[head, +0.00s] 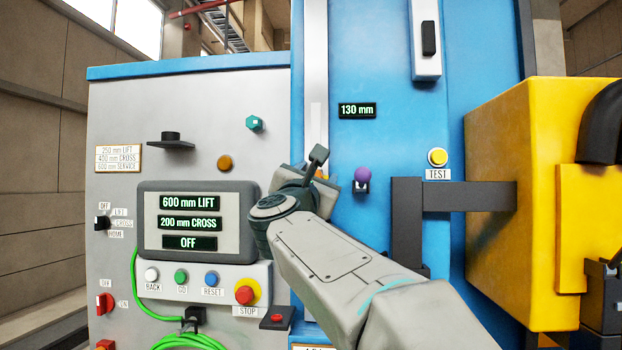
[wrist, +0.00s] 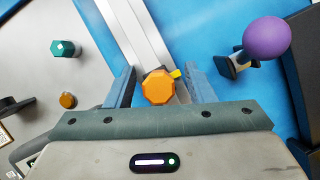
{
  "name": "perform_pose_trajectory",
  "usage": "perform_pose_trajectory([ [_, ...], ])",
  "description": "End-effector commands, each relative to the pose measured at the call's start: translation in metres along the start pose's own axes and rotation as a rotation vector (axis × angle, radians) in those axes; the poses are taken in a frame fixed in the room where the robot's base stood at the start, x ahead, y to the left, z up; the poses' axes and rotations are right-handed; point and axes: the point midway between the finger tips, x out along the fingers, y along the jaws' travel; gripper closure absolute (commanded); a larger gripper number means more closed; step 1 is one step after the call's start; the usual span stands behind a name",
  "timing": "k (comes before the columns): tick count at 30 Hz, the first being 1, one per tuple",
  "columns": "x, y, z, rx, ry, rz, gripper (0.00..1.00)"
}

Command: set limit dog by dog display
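The limit dog shows in the wrist view as an orange eight-sided knob (wrist: 158,87) with a small yellow pointer, on a pale vertical rail (wrist: 135,38). My gripper (wrist: 160,80) is open, with one finger on each side of the knob and a gap on both sides. In the head view my gripper (head: 312,172) is at the rail (head: 316,60) and mostly hides the dog. The dog display (head: 357,110), right of the rail, reads 130 mm. A placard (head: 118,159) lists 250 mm LIFT, 400 mm CROSS and 600 mm SERVICE.
A purple ball knob (head: 362,174) stands close right of my gripper, also in the wrist view (wrist: 266,38). The panel screen (head: 150,215) reads 600 mm LIFT, 200 mm CROSS, OFF. A red stop button (head: 245,294) is below. A yellow block (head: 500,200) juts out at right.

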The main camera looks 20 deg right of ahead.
Motion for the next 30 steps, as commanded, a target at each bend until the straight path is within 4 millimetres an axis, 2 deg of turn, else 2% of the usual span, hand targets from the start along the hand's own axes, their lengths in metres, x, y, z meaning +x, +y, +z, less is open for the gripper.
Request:
perform_pose_trajectory([
  [7,-0.002,0.002,-0.002,0.000,0.003,0.004,0.51],
  [11,-0.013,0.001,-0.004,0.002,0.003,0.006,0.51],
  [24,-0.107,-0.001,-0.004,0.002,0.002,0.005,0.51],
  [30,-0.132,0.000,-0.002,0.001,0.002,0.002,0.51],
])
